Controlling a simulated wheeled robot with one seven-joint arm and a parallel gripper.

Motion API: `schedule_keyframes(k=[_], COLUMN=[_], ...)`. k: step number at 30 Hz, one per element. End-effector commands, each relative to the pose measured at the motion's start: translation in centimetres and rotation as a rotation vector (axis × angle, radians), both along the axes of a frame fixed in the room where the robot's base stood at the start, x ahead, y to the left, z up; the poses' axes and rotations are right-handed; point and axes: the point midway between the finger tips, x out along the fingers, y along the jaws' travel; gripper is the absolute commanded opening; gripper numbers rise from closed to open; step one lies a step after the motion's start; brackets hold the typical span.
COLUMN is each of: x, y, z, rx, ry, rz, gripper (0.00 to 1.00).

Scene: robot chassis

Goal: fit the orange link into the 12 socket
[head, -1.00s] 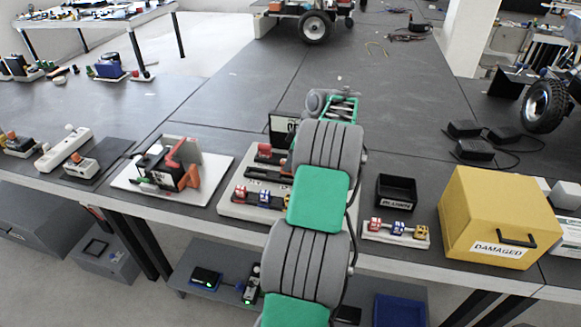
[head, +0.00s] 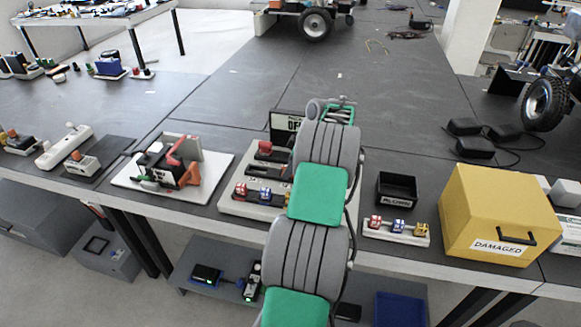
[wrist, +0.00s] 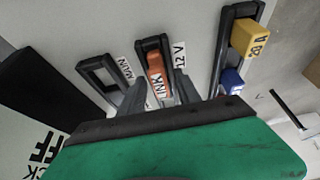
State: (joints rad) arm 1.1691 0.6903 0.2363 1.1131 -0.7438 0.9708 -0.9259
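The orange link (wrist: 156,72), marked LINK, lies lengthwise in the black frame of the 12 V socket (wrist: 152,43) in the wrist view. Whether it is fully seated I cannot tell. The 12 V label (wrist: 180,58) is right of it. My gripper (wrist: 160,88) has a grey finger on each side of the link's near end. The fingers look spread, with gaps to the link, so it appears open. The green gripper body hides the near end of the socket. In the head view my arm hides the gripper and link.
The MAIN socket (wrist: 101,78) is empty on the left. A rail on the right carries a yellow 30 A fuse (wrist: 250,38) and a blue fuse (wrist: 232,81). In the head view an OFF sign (head: 284,125), a black bin (head: 397,188) and the yellow DAMAGED box (head: 497,212) stand nearby.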

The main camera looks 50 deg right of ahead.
Motion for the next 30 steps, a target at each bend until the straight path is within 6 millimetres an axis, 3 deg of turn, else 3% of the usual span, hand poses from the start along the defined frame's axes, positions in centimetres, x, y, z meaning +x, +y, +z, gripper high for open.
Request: schedule_keyframes(k=[8,18,25,28,30], x=[-0.4,-3.3,-4.2,-3.3,-0.9], y=[-0.3,-1.5,-1.8,-1.0,1.4], z=[1.4,9.5,11.5,12.0,13.4], rx=[-0.003,-0.003,0.0,0.001,0.005], ry=[-0.001,-0.001,0.0,0.002,0.009], rz=[-0.001,-0.001,-0.001,-0.001,-0.011], gripper=[0.4,0.4,0.4,0.4,0.4])
